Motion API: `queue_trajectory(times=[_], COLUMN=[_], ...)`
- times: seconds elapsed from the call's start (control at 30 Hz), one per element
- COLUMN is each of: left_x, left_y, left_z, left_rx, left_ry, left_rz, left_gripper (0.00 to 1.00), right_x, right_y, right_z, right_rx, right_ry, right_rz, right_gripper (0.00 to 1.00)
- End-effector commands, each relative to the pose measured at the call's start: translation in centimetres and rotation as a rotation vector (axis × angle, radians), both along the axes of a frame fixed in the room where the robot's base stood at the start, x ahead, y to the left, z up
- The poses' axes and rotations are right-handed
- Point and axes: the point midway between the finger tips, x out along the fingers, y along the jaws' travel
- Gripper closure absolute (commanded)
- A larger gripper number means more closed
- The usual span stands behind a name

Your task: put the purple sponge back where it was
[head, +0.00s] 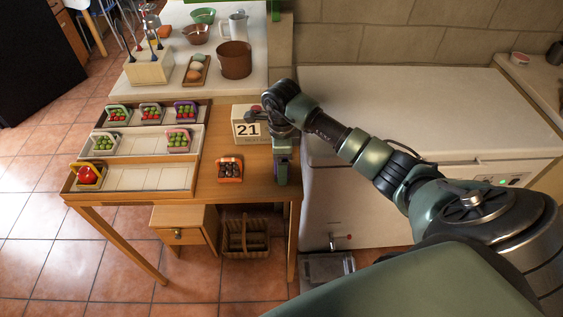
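My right gripper (282,176) points down over the right end of the wooden table, beside the block calendar. A small dark purplish patch shows at its fingertips; I cannot tell whether this is a sponge or part of the gripper. The fingers are too small and too covered to show whether they are open. I cannot make out the purple sponge for certain anywhere else. My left gripper is not in view.
The wooden table (213,193) bears a stepped rack (140,178) with several small fruit baskets. An orange basket (229,170) and a calendar (247,131) reading 21 stand near my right gripper. A brown pot (234,60) stands behind. A white chest (400,90) lies under my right arm.

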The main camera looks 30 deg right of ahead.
Motion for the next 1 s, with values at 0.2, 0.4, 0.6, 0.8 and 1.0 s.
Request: queue_trajectory(times=[0.2, 0.4, 0.6, 0.8, 1.0], left_x=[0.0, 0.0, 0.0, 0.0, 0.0], left_y=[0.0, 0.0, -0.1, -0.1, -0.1], left_z=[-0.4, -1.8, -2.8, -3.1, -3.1], left_rx=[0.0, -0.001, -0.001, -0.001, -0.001], left_ry=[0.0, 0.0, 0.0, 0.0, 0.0], left_rz=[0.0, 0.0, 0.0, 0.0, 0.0], left_gripper=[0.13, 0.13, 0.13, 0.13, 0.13], right_x=[0.2, 0.2, 0.1, 0.1, 0.0], right_y=[-0.1, -0.1, -0.1, 0.0, 0.0], right_z=[1.7, 5.9, 9.9, 12.0, 12.3], right_rx=[-0.002, -0.002, -0.002, -0.001, 0.001], right_ry=[-0.005, -0.007, -0.005, -0.002, 0.001], right_rz=[0.001, 0.001, 0.0, 0.0, 0.0], right_gripper=[0.16, 0.16, 0.16, 0.16, 0.16])
